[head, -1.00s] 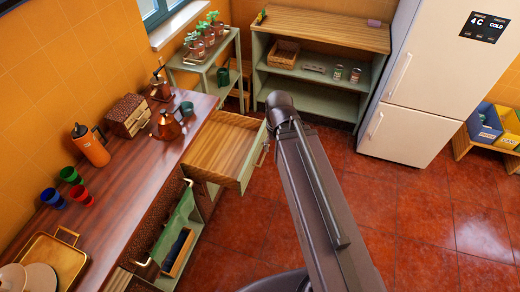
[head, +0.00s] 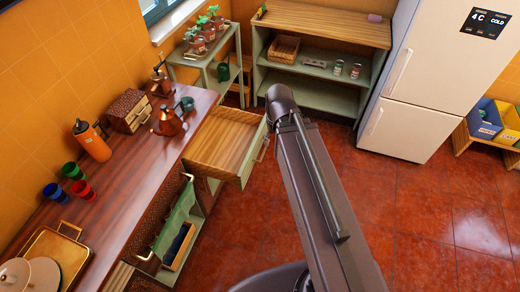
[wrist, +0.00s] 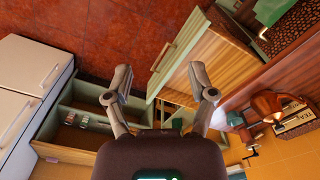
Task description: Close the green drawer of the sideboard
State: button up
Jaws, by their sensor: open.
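The green drawer (head: 254,154) of the sideboard (head: 128,168) is pulled out, with its wooden inside bare. Its green front with a bar handle faces right in the head view. In the wrist view the drawer's green front (wrist: 181,42) and wooden inside show between and to the right of the fingers. My gripper (wrist: 160,80) is open and empty, its two fingers spread wide. The right finger overlaps the drawer in the picture; I cannot tell whether it touches. My gripper is hidden behind my arm in the head view.
A copper kettle (head: 167,121), an orange flask (head: 92,141) and cups stand on the sideboard top. A green shelf unit (head: 322,75) and a white fridge (head: 413,75) stand behind. Red floor is clear on the right.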

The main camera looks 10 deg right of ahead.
jog(key=shift+w+f, duration=0.1)
jog(key=shift+f, duration=0.15)
jog(key=c, duration=0.7)
jog(key=shift+w+f+b, duration=0.15)
jog(key=shift+f+b, duration=0.2)
jog(key=shift+b, duration=0.25)
grip_shut()
jog(key=w+d+f+m+t+y+b, duration=0.15)
jog(key=w+f+y+b, duration=0.45)
jog(key=f+b, duration=0.75)
jog(key=w+f+m+t+y+b, duration=0.1)
jog(key=w+f+m+y+b, duration=0.15)
jog(key=w+f+b, duration=1)
jog(key=w+d+f+t+y+b, duration=0.2)
jog(key=d+b, duration=0.3)
jog(key=b, duration=0.4)
jog(key=w+d+f+m+t+y+b, duration=0.1)
jog(key=d+f+b, duration=0.4)
jog(key=b, duration=0.5)
jog(key=w+d+f+m+t+y+b, duration=0.1)
jog(key=w+d+f+t+y+b, duration=0.2)
jog(key=b, duration=0.7)
jog(key=shift+d+f+y, duration=0.35)
jog(key=shift+d+y, duration=0.2)
jog(key=shift+d, duration=0.65)
jog(key=shift+t, duration=0.25)
